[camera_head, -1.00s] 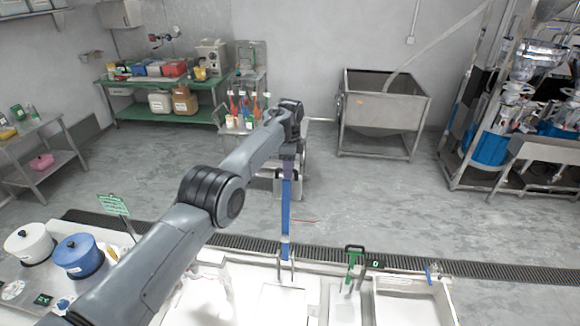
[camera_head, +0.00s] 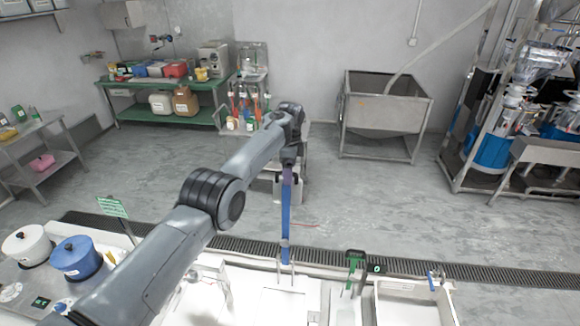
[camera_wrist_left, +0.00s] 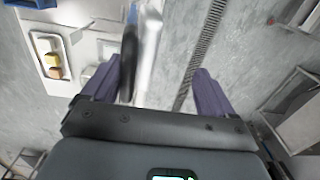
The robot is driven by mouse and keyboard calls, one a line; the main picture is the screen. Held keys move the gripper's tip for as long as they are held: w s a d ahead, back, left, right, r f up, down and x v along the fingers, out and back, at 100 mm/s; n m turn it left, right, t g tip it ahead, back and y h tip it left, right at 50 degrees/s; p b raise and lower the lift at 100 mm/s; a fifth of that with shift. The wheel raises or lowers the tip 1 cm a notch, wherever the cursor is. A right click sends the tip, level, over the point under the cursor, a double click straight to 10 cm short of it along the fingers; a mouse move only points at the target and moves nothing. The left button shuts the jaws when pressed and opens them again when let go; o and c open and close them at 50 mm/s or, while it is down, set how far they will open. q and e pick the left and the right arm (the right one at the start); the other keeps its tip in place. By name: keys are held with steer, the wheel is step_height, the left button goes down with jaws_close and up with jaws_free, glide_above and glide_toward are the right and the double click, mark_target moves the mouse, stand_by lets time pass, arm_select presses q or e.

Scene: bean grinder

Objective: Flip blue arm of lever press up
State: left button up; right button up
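The blue arm (camera_head: 286,220) of the lever press stands upright at the bench's back edge in the head view. My left gripper (camera_head: 288,168) hangs at its upper end, fingers downward. In the wrist view, my left gripper (camera_wrist_left: 155,90) has its two purple fingers wide apart. A dark rod (camera_wrist_left: 128,60) and a pale bar (camera_wrist_left: 150,45) appear between or beyond them, nearer the left finger. I cannot tell whether either finger touches the blue arm. The press's base is not clearly distinguishable. My right gripper is not in view.
A black and green handled device (camera_head: 356,260) stands right of the blue arm, beside a white tray (camera_head: 410,285). A blue lidded pot (camera_head: 76,258) and a white pot (camera_head: 27,247) stand at left. A floor grate (camera_head: 470,273) runs behind the bench. Floor behind is largely open.

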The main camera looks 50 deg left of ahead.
arm_select(q)
steer(key=shift+c, duration=0.5)
step_height(320, 180, up, 3)
steer(key=shift+s+f, duration=0.1)
steer(key=shift+f, duration=0.1)
steer(key=shift+c, duration=1.4)
steer(key=r+p, duration=0.1)
steer(key=r, duration=0.1)
steer(key=r+p, duration=0.1)
steer(key=r, duration=0.2)
steer(key=r+p, duration=0.2)
steer(key=shift+w+a+r, duration=0.2)
steer(key=shift+w+r, duration=0.1)
steer(key=shift+r, duration=0.05)
steer(key=shift+c, duration=0.2)
steer(key=shift+s+d+r+p, duration=0.15)
steer(key=shift+d+r+p, duration=0.1)
steer(key=shift+r+p, duration=0.65)
steer(key=shift+f, duration=0.1)
steer(key=shift+s, duration=0.1)
